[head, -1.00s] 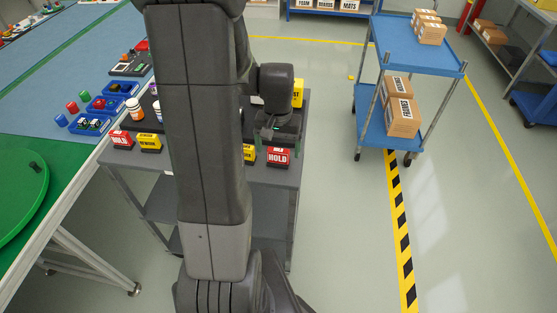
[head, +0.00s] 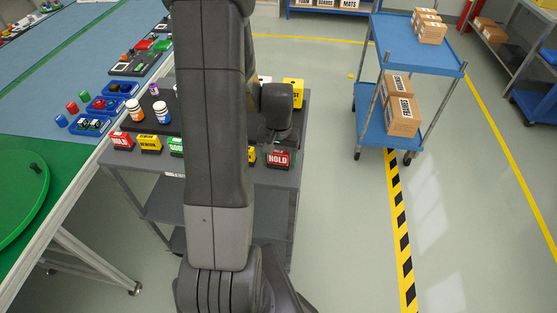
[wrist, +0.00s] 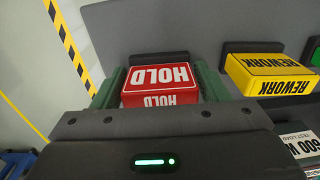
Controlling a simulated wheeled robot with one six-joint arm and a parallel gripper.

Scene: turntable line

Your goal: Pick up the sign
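A red HOLD sign (head: 278,158) on a dark base stands at the right front of the grey cart's top. In the wrist view the same red sign (wrist: 160,84) lies between the two green fingers of my gripper (wrist: 160,90). The fingers stand apart, one on each side of the sign, with narrow gaps; no firm hold shows. In the head view my gripper (head: 274,138) is just behind the sign, its fingers mostly hidden. A yellow REWORK sign (wrist: 270,75) stands to the right in the wrist view.
A blue cart (head: 400,58) with boxes stands right, across clear floor.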

